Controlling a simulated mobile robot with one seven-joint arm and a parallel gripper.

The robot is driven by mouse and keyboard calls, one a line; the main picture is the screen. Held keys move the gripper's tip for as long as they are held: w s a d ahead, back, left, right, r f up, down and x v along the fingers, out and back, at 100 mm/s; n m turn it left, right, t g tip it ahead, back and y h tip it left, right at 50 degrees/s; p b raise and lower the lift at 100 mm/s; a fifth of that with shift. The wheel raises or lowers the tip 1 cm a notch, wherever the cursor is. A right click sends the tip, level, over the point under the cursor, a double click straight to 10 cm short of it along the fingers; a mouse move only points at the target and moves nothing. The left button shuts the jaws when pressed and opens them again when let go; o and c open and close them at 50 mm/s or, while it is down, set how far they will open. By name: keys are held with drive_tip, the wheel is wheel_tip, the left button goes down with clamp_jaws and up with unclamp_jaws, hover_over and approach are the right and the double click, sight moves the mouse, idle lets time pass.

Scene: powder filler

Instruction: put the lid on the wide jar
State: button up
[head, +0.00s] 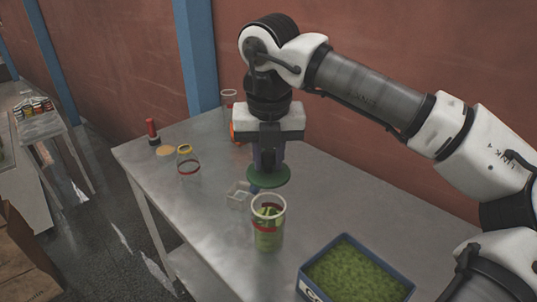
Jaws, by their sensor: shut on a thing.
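The wide jar (268,236) stands upright on the metal table, clear-walled, with a red band and green contents. Its mouth is open. My gripper (268,162) points straight down and is shut on the green round lid (268,179). The lid is held roughly level above the jar's mouth, with a gap between them. It looks close to over the mouth, but one view does not show the exact alignment. The fingertips are partly hidden against the lid.
A blue tray of green powder (352,264) sits at the front right. A small clear container (238,194) is left of the jar. A yellow-rimmed jar (187,160), a red-topped bottle (152,131) and a tall clear container (229,98) stand farther back. The table's (360,190) right side is clear.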

drive_tip(key=shift+f+b, duration=3.2)
drive_tip(key=shift+f, duration=0.25)
drive_tip(key=shift+f+b, duration=0.45)
drive_tip(key=shift+b, duration=0.25)
drive_tip(key=o, duration=1)
drive_tip(key=shift+o, duration=0.2)
drive_tip(key=shift+r, duration=0.1)
